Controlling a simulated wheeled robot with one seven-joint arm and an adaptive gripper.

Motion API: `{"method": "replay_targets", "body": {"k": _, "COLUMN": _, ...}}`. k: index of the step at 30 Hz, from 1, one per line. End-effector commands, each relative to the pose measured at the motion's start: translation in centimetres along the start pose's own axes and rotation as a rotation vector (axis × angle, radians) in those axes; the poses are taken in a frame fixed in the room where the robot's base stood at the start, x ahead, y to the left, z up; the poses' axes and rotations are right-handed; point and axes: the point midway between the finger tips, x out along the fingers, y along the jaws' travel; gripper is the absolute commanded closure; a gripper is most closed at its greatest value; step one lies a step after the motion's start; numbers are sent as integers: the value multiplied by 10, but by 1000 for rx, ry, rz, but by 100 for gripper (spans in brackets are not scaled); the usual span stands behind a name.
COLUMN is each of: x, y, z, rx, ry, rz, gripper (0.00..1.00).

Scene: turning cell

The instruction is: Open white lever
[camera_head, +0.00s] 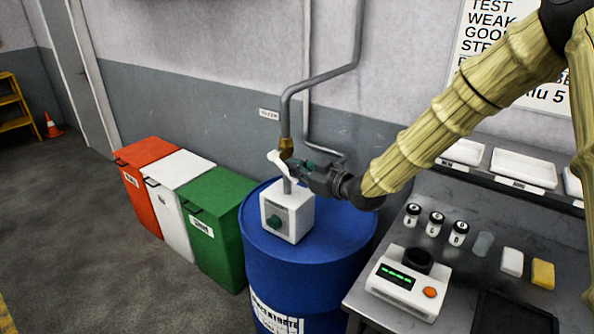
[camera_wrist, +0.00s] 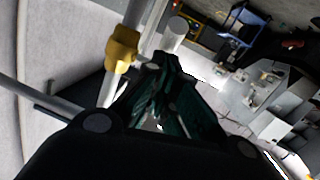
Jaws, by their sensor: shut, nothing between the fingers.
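The white lever (camera_head: 283,165) is a curved white piece on a grey stem above a white box (camera_head: 299,212) with a green knob. The box stands on a blue drum (camera_head: 335,232). My gripper (camera_head: 297,166) comes from the right, its dark green fingers shut and empty beside the lever. I cannot tell whether they touch it. In the wrist view the shut fingertips (camera_wrist: 170,66) point toward a white rounded end (camera_wrist: 177,32), perhaps part of the lever. The gripper body hides the lower part of that view.
A grey wall pipe (camera_head: 287,110) with a brass end (camera_head: 286,147) comes down just above the lever; a brass fitting (camera_wrist: 122,48) shows close at left in the wrist view. Red, white and green bins (camera_head: 219,220) stand left. A workbench (camera_head: 450,262) with a scale stands right.

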Motion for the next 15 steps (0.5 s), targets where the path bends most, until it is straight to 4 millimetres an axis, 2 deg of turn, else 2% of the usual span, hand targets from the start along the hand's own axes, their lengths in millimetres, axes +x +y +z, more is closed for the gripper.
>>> {"method": "replay_targets", "body": {"k": 1, "x": 1, "y": -1, "z": 5, "rx": 2, "ry": 9, "rz": 1, "gripper": 100}}
{"method": "replay_targets", "body": {"k": 15, "x": 1, "y": -1, "z": 8, "rx": 9, "ry": 56, "rz": 8, "gripper": 100}}
